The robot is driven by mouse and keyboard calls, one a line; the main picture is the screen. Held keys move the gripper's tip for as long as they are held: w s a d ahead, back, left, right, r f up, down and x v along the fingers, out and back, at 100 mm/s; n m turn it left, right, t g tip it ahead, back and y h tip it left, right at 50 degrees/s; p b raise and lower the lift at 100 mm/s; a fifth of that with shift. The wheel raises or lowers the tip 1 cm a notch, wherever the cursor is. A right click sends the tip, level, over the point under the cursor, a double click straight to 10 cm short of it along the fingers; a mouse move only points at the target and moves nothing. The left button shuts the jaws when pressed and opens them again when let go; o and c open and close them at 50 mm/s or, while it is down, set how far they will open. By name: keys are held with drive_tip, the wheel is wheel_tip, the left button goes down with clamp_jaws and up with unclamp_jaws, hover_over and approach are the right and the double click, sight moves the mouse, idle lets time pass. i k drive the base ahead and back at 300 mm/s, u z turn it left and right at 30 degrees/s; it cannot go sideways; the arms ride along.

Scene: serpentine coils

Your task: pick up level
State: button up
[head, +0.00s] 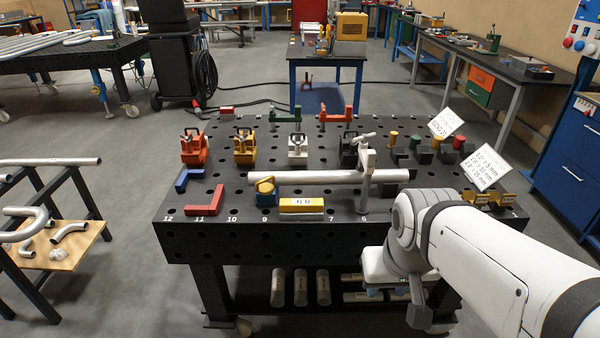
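A short yellow-topped block with a pale marked front face (302,206) lies near the front edge of the black perforated table (215,240). It looks like the level, but its markings are too small to read surely. It lies flat, just in front of a long silver tube (315,177) and apart from it. A small yellow and blue block (265,191) stands to its left. My white arm comes in from the lower right and bends at the table's front right edge. My gripper's fingers do not show.
Red, orange, white and dark clamps (243,149) line the table behind the tube. An upright clamp post (366,175) stands at the tube's right part. Red and blue angle pieces (205,203) lie left. Small coloured-top pieces and label cards (485,167) stand right.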

sight(302, 209)
drive_tip(key=z, duration=2.6)
drive_tip(key=k, duration=1.4)
drive_tip(key=u, duration=1.9)
drive_tip(key=i, duration=1)
drive_tip(key=u, duration=0.1)
